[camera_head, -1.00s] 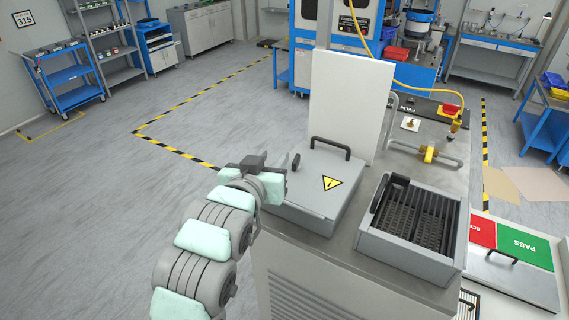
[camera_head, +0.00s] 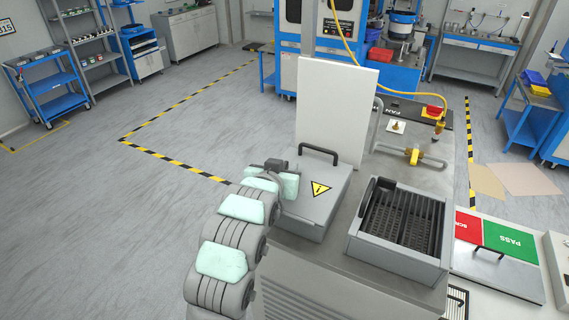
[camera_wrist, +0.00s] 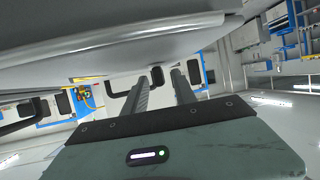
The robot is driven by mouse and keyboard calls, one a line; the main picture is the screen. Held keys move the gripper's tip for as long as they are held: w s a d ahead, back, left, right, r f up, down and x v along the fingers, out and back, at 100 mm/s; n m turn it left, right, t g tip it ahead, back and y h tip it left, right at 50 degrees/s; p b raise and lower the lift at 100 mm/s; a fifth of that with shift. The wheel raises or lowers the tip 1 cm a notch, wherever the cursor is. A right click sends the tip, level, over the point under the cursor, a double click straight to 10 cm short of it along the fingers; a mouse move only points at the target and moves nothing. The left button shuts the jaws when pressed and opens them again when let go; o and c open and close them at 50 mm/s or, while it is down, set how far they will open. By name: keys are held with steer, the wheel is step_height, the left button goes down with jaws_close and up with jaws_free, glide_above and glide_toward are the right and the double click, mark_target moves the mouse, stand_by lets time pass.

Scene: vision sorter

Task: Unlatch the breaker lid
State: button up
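The breaker lid (camera_head: 320,187) is a grey lid with a black handle and a yellow warning triangle. It lies shut on a grey box on the bench. No latch can be made out. My gripper (camera_head: 279,167) is at the left edge of this box, with its fingertips largely hidden in the head view.
A white upright panel (camera_head: 337,110) stands behind the lid. A grey bin with a black ribbed inside (camera_head: 398,258) stands to its right. A yellow-handled bar (camera_head: 413,156) and a red button (camera_head: 434,111) are further back. The floor left of the bench is clear.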

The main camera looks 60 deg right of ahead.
steer(key=shift+w+d+f, duration=0.1)
steer(key=shift+d+f, duration=0.05)
steer(key=shift+d, duration=0.25)
steer(key=shift+c, duration=0.5)
jaws_close()
